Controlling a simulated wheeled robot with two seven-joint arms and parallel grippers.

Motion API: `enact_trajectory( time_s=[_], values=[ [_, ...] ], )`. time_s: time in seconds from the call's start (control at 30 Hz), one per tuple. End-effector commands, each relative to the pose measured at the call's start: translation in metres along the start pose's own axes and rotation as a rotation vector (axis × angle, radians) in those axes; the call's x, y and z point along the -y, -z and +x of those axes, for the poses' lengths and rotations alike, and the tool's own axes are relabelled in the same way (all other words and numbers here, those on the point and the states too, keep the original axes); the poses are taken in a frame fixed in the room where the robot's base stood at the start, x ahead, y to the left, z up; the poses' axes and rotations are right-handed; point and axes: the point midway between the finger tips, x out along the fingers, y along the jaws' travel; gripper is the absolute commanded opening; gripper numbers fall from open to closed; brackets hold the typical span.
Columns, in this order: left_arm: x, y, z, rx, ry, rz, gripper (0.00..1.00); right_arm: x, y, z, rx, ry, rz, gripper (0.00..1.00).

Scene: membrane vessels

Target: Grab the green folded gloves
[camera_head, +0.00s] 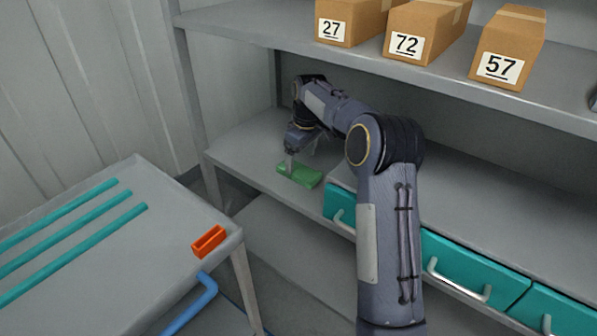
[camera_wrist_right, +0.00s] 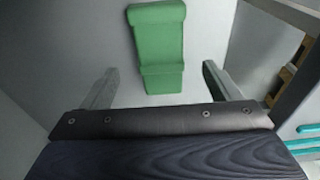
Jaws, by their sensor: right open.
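The green folded gloves (camera_head: 301,175) lie on the middle shelf, near its front edge at the left end. My right gripper (camera_head: 289,168) is just above them, pointing down, with part of it hidden by its own wrist. In the right wrist view the green folded gloves (camera_wrist_right: 159,45) stand out as a long folded block on the grey shelf. The two fingers of my right gripper (camera_wrist_right: 160,88) are spread wide, with the near end of the gloves between their lines and nothing held. My left gripper is not in view.
Teal drawers (camera_head: 463,268) with metal handles sit right of the gloves. Numbered cardboard boxes (camera_head: 406,30) stand on the upper shelf (camera_head: 440,78), above my arm. A grey cart (camera_head: 120,240) with teal strips and an orange holder (camera_head: 209,241) stands at the left front.

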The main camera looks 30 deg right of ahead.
Motion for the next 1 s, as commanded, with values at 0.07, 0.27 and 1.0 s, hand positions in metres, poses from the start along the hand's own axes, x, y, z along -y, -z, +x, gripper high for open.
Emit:
enact_trajectory(
  time_s=[0.07,0.27,1.0],
  values=[
    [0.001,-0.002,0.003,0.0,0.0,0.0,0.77,0.001,0.0,0.016,0.004,0.003,0.0,0.84],
    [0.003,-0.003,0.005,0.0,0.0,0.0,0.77,0.001,0.001,0.04,0.002,0.001,0.0,0.84],
    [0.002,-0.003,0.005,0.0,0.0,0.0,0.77,0.001,0.001,0.042,0.0,0.0,0.0,0.35]
  ],
)
